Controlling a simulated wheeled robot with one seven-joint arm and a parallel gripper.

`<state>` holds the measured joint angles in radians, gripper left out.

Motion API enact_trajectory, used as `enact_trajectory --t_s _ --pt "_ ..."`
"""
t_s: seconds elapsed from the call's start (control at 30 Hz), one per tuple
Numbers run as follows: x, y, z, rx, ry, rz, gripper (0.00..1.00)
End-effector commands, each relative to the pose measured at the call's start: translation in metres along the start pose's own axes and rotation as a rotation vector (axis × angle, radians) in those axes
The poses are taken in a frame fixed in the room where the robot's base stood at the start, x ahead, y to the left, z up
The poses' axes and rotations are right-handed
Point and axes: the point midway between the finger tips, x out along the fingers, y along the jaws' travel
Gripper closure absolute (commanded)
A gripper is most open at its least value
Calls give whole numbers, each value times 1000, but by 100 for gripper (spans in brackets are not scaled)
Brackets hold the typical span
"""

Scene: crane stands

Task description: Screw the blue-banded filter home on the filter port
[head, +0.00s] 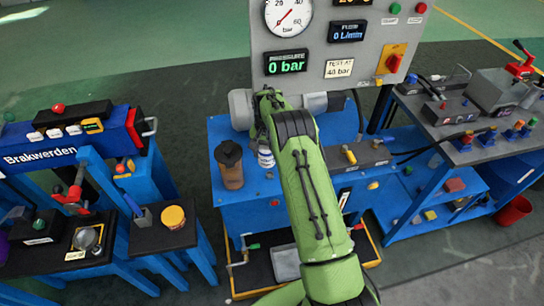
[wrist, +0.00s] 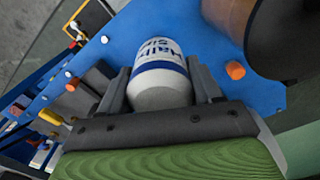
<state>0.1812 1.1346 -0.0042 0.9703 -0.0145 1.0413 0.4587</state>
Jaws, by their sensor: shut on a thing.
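The blue-banded filter (wrist: 158,82) is a white can with a blue band and blue lettering, held between the fingers of my gripper (wrist: 160,90) in the wrist view. In the head view the filter (head: 266,159) shows at the blue bench (head: 228,208), just left of my green arm. My gripper is shut on its sides. The filter port cannot be made out; the filter and my arm may hide it. I cannot tell whether the filter touches a port.
A brown bottle (head: 231,167) with a dark cap stands close left of the filter. The grey gauge panel (head: 345,72) rises behind, its display reading 0 bar. A blue workbench (head: 70,157) stands left.

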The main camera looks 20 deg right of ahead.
Motion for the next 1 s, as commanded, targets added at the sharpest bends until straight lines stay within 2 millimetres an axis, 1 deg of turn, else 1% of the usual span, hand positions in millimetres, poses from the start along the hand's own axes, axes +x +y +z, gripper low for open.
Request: enact_trajectory --t_s 0.03,0.1,0.17,0.57,0.77,1.0 --pt "10 2 -10 36 4 -1 70" --pt "12 5 -17 73 4 0 70" --pt "12 6 -20 90 5 1 70" --pt "9 6 -20 122 6 0 70" --pt "25 6 -20 119 6 1 70" --pt "54 7 -20 119 6 2 70"
